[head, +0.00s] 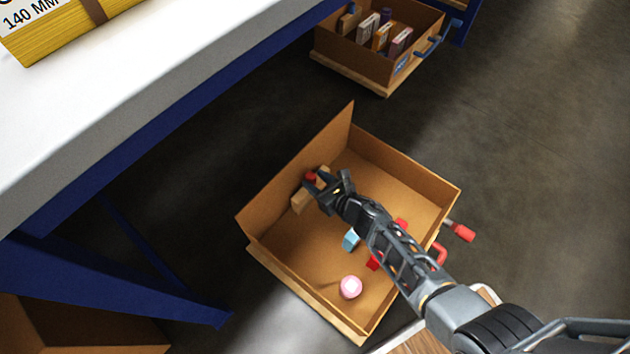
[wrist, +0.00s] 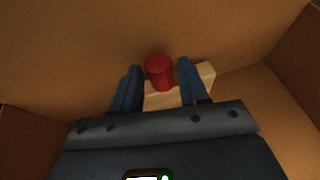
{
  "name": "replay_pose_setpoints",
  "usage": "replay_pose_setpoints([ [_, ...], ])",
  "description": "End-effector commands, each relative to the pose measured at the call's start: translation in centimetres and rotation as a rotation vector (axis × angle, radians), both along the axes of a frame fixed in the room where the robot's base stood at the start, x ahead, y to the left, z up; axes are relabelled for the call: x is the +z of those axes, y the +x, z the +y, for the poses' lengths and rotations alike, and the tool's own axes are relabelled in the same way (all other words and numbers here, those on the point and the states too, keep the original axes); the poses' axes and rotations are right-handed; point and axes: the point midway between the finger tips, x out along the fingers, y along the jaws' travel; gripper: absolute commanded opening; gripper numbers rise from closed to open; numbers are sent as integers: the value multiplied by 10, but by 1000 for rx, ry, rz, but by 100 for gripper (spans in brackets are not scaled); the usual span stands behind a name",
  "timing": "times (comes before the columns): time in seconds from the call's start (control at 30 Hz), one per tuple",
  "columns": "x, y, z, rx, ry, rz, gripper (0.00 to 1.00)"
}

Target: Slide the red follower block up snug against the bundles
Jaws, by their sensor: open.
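A red cylinder (head: 311,177) like a knob stands at a tan block (head: 301,199) by the left wall of the open drawer (head: 370,147). I cannot tell whether the two are one piece. The wrist view shows the red cylinder (wrist: 159,72) and the tan block (wrist: 206,80) behind my fingers. My gripper (head: 325,186) is open, with a finger on each side of the red cylinder in the wrist view (wrist: 159,78). I cannot tell if they touch it. Red pieces (head: 373,262) lie farther right, partly behind my arm. No bundles are clearly identifiable.
A light blue block (head: 350,239) and a pink round item (head: 350,287) lie in the drawer. Its walls stand close around my gripper. Another drawer (head: 345,68) with several upright boxes is at the top. A white tabletop (head: 130,95) with a yellow pack is at upper left.

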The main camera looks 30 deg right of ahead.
Motion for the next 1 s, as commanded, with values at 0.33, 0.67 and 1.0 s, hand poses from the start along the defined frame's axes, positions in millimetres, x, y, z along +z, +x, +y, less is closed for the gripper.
replay_pose_setpoints([
  [0.33, -5, 14, 3, 0, 1, 0, 44],
  [0.67, -5, 14, 3, -1, 2, 0, 24],
  [1.0, -5, 13, 3, -1, 2, 0, 0],
])
